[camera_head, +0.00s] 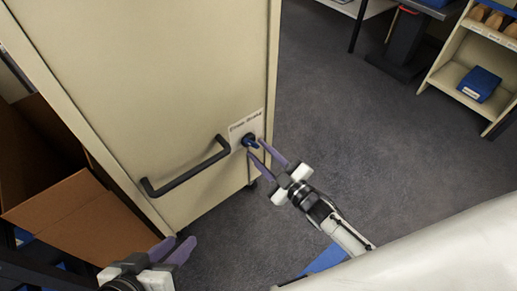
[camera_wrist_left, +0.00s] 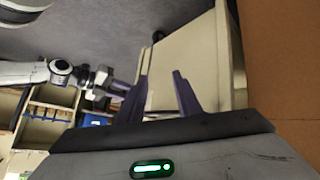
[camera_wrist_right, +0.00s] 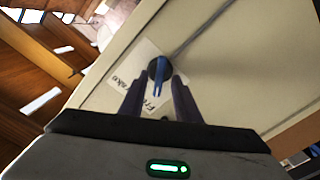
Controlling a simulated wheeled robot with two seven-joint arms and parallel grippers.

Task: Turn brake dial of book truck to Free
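The beige end panel of the book truck (camera_head: 150,70) fills the left of the head view. Its brake dial (camera_head: 249,140) is a dark round knob with a blue lever, beside a white label (camera_head: 245,124) near the panel's right edge. The blue lever (camera_wrist_right: 158,85) also shows in the right wrist view, partly over the label reading "Free" and "Brake". My right gripper (camera_head: 260,147) is open at the dial, with its purple fingers on either side of the lever; contact cannot be told. My left gripper (camera_head: 175,249) is open and empty, low beside the truck.
A black handle (camera_head: 187,168) sticks out from the panel left of the dial. An open cardboard box (camera_head: 75,215) stands at the left, near my left gripper. A shelf unit (camera_head: 455,75) with a blue box (camera_head: 479,84) stands at the right. The grey floor between is clear.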

